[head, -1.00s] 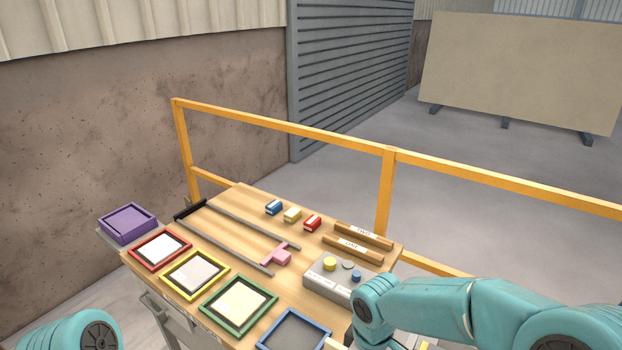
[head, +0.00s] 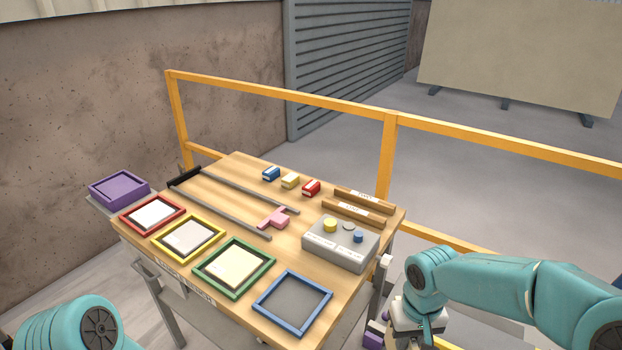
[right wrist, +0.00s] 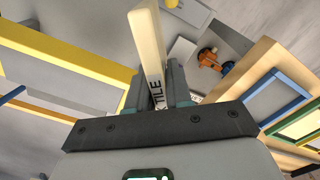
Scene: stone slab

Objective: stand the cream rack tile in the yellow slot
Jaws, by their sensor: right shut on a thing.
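The cream rack tile (right wrist: 150,42) stands up between the fingers of my right gripper (right wrist: 157,88) in the right wrist view. The gripper is shut on it, and part of the word TILE shows on its edge. In the head view my right wrist (head: 418,310) is just off the table's right side; its fingertips and the tile are hard to make out there. I cannot pick out the yellow slot for certain. A yellow bar or rim (right wrist: 65,58) crosses the left of the right wrist view, apart from the tile. My left gripper is not in view.
The wooden table (head: 233,172) carries red, yellow (head: 168,250), green and blue (head: 262,305) frames, a grey box with knobs (head: 340,250), a pink piece (head: 273,218) and small blocks. A purple tray (head: 119,188) is at left. A yellow railing (head: 280,107) runs behind.

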